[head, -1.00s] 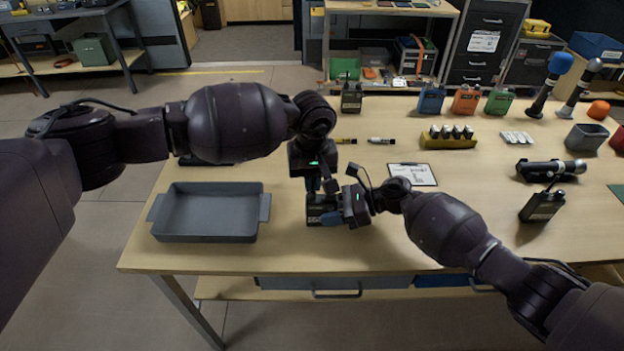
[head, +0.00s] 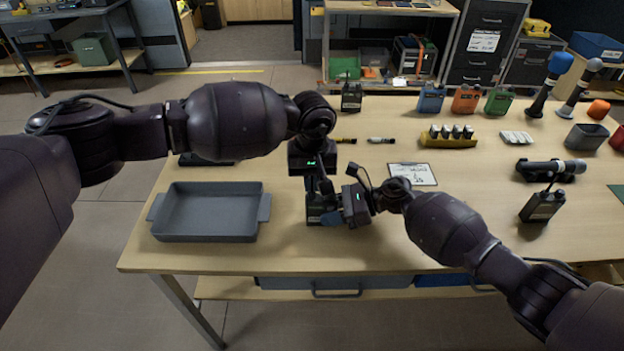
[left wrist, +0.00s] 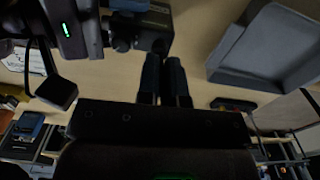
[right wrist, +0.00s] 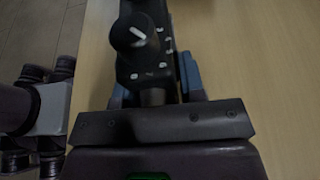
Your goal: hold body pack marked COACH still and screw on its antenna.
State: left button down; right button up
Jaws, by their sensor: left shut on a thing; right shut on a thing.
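The dark body pack (head: 318,209) is near the table's front edge, right of the grey tray. My right gripper (head: 334,214) is shut on it from the right. In the right wrist view the pack (right wrist: 145,65), with a round knob, sits between the blue fingers (right wrist: 153,88). No COACH marking is readable. My left gripper (head: 323,188) points down just above the pack, its two fingers (left wrist: 165,75) close together. It is shut on the antenna, which the fingers mostly hide; whether its lower end touches the pack's socket cannot be told.
The grey tray (head: 205,238) stands to the left. A clipboard (head: 412,174) lies right of the grippers. Another black pack with antenna (head: 541,205) stands further right. Coloured packs, microphones and a yellow battery holder (head: 447,141) are towards the back.

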pick_arm(q)
jog(key=m, duration=0.3)
dwell(0.4)
jog(key=m, duration=0.2)
jog(key=shift+m, duration=1.1)
jog(key=shift+m, duration=2)
jog(key=c, duration=1.4)
grip_release()
jog(key=shift+o, duration=0.2)
